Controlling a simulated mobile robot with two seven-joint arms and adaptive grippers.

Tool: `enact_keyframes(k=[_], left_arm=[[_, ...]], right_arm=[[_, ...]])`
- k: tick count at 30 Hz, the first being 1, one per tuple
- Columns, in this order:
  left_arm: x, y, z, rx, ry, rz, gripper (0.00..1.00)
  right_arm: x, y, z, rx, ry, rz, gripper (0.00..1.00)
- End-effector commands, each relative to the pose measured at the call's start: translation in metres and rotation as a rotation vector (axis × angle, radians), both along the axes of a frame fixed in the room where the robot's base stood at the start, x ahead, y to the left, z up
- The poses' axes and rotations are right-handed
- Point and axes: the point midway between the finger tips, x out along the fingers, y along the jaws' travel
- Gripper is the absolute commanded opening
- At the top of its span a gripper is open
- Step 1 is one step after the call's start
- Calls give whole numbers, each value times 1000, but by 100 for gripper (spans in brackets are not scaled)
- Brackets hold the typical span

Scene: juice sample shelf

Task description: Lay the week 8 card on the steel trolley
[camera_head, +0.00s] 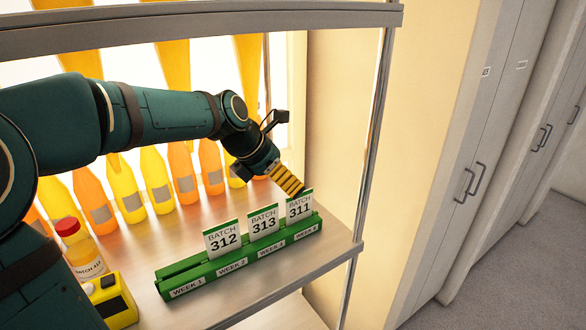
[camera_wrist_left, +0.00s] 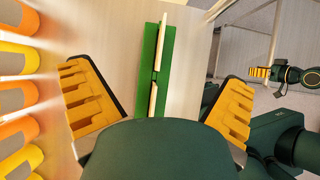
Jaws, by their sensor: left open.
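A green card holder (camera_head: 235,262) stands on the shelf with slots labelled by week. The white card with a green top edge reading BATCH 311 (camera_head: 299,207) stands upright in its rightmost slot, whose label looks like WEEK 8. My left gripper (camera_head: 290,184) is just above and behind that card, open. In the left wrist view its yellow fingers lie either side of the green holder (camera_wrist_left: 166,55) and the thin edges of cards, apart from them. My right gripper (camera_wrist_left: 260,72) shows small at the right there; its opening is unclear. I cannot make out a steel trolley.
Cards BATCH 312 (camera_head: 223,239) and BATCH 313 (camera_head: 263,222) stand in the holder; the WEEK 1 slot is empty. Juice bottles (camera_head: 158,180) line the back. A red-capped bottle (camera_head: 78,245) and a yellow device (camera_head: 112,300) stand left. A shelf post (camera_head: 372,130) rises at right.

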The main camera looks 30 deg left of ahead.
Motion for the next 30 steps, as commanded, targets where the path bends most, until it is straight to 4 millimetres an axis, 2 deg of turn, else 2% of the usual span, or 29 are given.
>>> enact_keyframes(k=[5, 14, 23, 30], left_arm=[[6, -3, -13, 0, 1, -1, 100], [27, -12, -48, 0, 0, -3, 100], [43, -18, -68, 0, 1, -1, 100], [47, -20, -74, 1, 0, -2, 100]], right_arm=[[-1, 0, -12, -1, 1, -2, 47], [0, 1, -47, -5, 0, -4, 47], [0, 1, -45, -6, 0, -6, 47], [0, 1, -46, -6, 0, -6, 47]])
